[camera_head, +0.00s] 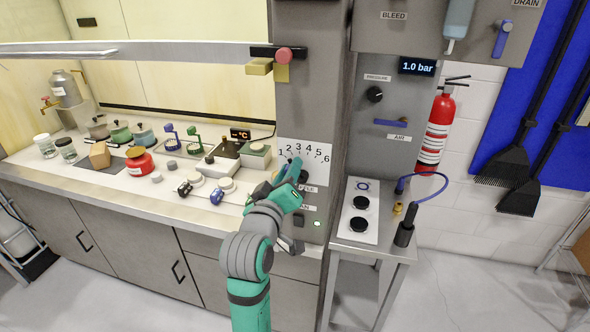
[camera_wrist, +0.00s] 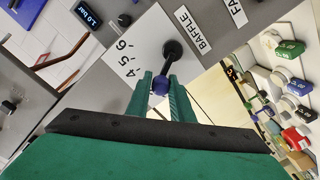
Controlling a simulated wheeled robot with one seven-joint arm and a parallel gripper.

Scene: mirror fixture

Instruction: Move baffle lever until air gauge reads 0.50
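The baffle lever has a black pivot (camera_wrist: 172,48) and a blue knob (camera_wrist: 160,86), beside the BAFFLE label in the wrist view. It sits on a white scale plate (camera_head: 311,152) numbered 1 to 6 on the grey column. My gripper (camera_wrist: 161,80) has its fingertips on both sides of the blue knob and appears shut on it. In the head view my gripper (camera_head: 292,176) reaches the plate's lower left and hides much of the lever. A display (camera_head: 417,67) reads 1.0 bar. I see no gauge clearly marked as air flow.
A PRESSURE knob (camera_head: 375,94) and a blue AIR lever (camera_head: 390,123) are on the panel to the right. A raised sash (camera_head: 150,50) spans the bench, which holds jars, a red container (camera_head: 139,161) and small devices. A side table (camera_head: 385,247) stands right of the column.

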